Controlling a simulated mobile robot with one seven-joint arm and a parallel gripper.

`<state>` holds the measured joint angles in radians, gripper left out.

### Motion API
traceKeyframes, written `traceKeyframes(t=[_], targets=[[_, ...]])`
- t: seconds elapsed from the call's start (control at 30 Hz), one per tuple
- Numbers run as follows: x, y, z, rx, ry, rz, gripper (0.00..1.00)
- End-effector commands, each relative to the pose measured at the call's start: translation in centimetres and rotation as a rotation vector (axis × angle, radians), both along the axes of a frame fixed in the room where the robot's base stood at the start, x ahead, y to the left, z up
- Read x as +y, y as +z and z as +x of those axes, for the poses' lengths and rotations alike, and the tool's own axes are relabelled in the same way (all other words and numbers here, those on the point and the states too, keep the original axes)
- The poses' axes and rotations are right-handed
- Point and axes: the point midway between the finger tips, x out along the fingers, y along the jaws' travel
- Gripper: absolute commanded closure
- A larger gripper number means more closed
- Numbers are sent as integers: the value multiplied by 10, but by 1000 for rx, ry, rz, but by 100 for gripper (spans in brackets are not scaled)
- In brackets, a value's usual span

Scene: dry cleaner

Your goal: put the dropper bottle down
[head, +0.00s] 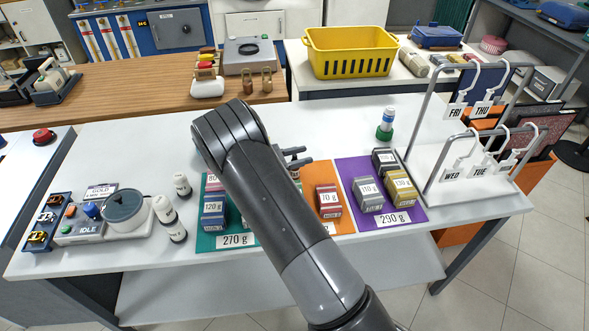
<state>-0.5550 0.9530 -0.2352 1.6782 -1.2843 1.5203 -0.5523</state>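Several small white bottles with dark parts (165,209) stand at the left, beside the round grey-lidded device. My gripper (298,157) shows past my arm, above the middle of the table. My arm hides part of the gripper.
Labelled boxes stand on teal (207,241), orange (345,222) and purple mats (345,172) along the front. A white rack with day-tagged hangers (462,205) stands at the right. The table's back middle is clear. A yellow basket (350,52) stands behind.

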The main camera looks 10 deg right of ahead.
Motion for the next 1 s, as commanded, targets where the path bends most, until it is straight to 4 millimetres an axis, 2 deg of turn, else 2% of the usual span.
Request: traceKeyframes(t=[0.07, 0.53, 1.0], targets=[[0, 0, 0, 0, 0, 0, 61], [1, 0, 0, 0, 0, 0, 100], [1, 0, 0, 0, 0, 0, 100]])
